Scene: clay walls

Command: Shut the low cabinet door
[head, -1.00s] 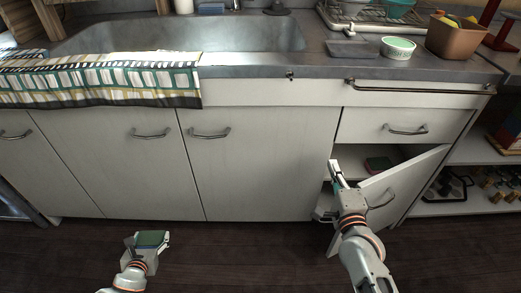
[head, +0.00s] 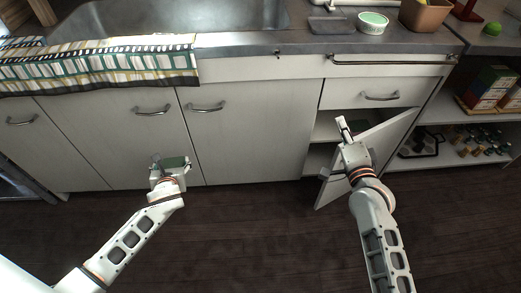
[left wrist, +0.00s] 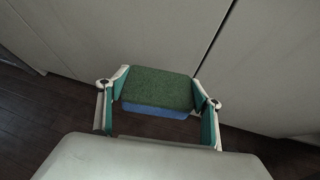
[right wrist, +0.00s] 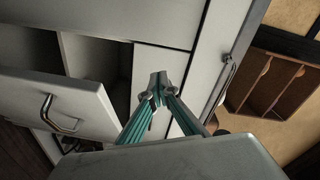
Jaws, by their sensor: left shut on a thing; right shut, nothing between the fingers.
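The low cabinet door (head: 379,138) stands ajar at the right end of the counter, below a drawer, with a dark gap at its left side. In the right wrist view the door (right wrist: 85,97) is at the left with its bar handle (right wrist: 50,115). My right gripper (head: 342,126) is shut and empty, in front of the opening near the door's upper edge; I cannot tell whether it touches. My left gripper (head: 169,161) is shut on a green and blue sponge (left wrist: 157,92), held in front of the closed left cabinet doors.
A drawer (head: 370,93) above the door is shut. An open shelf (head: 462,140) with small bottles and boxes stands at the right. A patterned towel (head: 100,65) hangs over the counter edge. The dark wood floor (head: 270,235) in front is clear.

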